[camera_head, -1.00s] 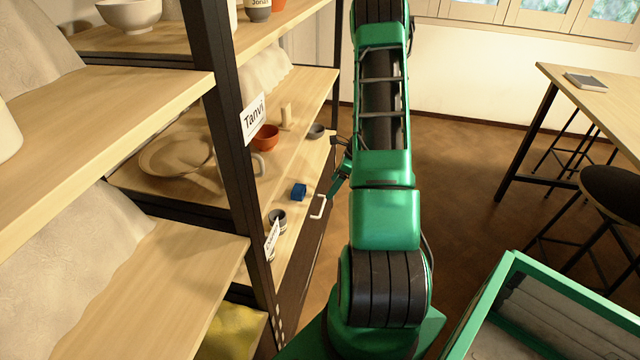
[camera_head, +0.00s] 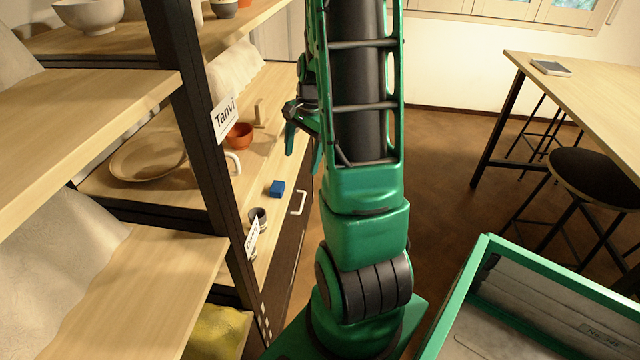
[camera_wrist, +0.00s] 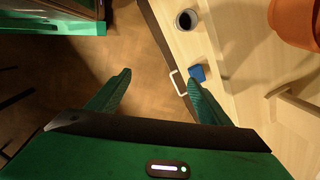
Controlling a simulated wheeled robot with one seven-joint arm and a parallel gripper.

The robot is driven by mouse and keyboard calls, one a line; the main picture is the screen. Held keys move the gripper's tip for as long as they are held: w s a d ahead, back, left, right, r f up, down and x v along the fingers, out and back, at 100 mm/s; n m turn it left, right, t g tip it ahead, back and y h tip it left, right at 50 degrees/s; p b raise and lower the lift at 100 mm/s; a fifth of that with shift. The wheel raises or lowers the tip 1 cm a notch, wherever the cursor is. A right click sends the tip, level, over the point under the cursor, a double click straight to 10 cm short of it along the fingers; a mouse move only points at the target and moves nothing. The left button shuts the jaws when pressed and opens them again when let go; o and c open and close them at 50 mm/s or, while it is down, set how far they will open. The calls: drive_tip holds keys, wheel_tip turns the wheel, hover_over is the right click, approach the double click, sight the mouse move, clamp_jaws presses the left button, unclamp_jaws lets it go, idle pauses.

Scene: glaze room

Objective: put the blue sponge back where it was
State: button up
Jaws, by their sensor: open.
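The blue sponge (camera_head: 277,188) is a small blue block on the wooden shelf, near its front edge, behind a small grey cup. It also shows in the wrist view (camera_wrist: 197,73), just beyond the tip of the right-hand finger. My gripper (camera_wrist: 160,82) is open with nothing between its fingers, which spread over the floor and the shelf edge. In the head view my gripper (camera_head: 302,135) is in the air above and beyond the sponge, apart from it.
A white handle (camera_head: 298,199) sticks out at the shelf's front, close to the sponge. A grey cup (camera_head: 258,219), an orange pot (camera_head: 239,135) and a wide bowl (camera_head: 148,157) share the shelf. A dark post with a "Tanvi" label (camera_head: 225,118) stands in front. Floor lies right.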

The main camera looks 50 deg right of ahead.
drive_tip(key=s+a+r+n, duration=0.5)
drive_tip(key=s+a+n, duration=0.1)
drive_tip(key=s, duration=0.4)
drive_tip(key=s+a+r+n+g, duration=0.1)
drive_tip(key=s+a+r+n, duration=0.4)
drive_tip(key=s+a, duration=0.4)
drive_tip(key=shift+s+a+r+n+h, duration=0.25)
drive_tip(key=shift+s+r+n+h, duration=0.05)
drive_tip(key=shift+s+n, duration=0.35)
drive_tip(key=shift+w, duration=0.1)
